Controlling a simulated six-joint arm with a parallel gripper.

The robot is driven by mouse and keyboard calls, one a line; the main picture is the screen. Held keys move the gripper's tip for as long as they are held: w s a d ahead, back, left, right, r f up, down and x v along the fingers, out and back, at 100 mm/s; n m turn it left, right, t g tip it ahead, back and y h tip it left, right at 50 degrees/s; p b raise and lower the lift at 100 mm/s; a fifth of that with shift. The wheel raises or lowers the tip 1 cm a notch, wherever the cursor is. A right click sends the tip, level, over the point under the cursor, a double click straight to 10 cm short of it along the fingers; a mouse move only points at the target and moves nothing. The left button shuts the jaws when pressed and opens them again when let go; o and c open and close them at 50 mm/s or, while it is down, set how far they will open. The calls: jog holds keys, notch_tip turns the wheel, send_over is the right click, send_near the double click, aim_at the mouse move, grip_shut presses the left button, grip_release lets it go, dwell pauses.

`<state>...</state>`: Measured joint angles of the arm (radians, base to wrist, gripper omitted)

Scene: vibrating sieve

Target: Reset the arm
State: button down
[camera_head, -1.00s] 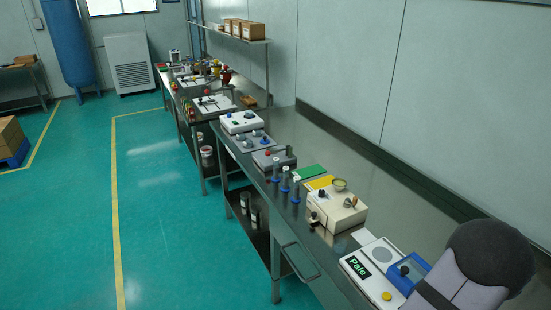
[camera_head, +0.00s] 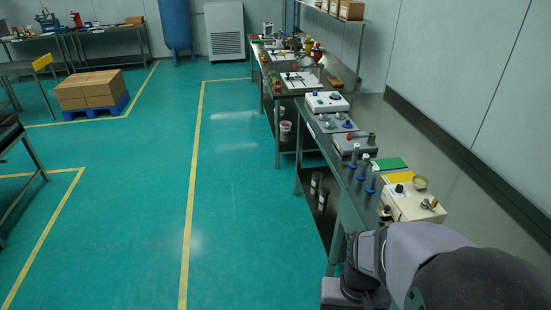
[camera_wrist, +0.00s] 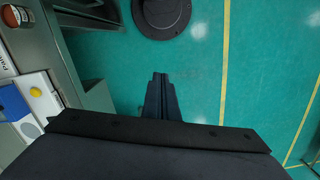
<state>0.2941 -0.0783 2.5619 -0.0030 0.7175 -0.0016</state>
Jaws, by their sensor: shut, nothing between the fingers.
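My gripper (camera_wrist: 161,95) shows in the wrist view with its two dark fingers together and nothing between them. It hangs over the green floor (camera_wrist: 190,60), beside the edge of the steel bench. In the head view my arm fills the lower right, and the fingers are not visible there. The arm is folded close to the near end of the bench (camera_head: 440,130) and hides part of it.
A cream box device (camera_head: 410,205), blue-topped posts (camera_head: 361,170) and other instruments line the bench. In the wrist view a blue and white device (camera_wrist: 30,105) lies at the left. A boxed pallet (camera_head: 95,107) stands on the floor, which is otherwise largely open.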

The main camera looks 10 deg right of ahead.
jog(key=w+a+r+n, duration=0.1)
jog(key=w+a+n, duration=0.1)
jog(key=a, duration=0.4)
jog(key=shift+r+n+t, duration=0.15)
jog(key=shift+n+t, duration=0.15)
jog(key=shift+n, duration=0.4)
dwell(0.4)
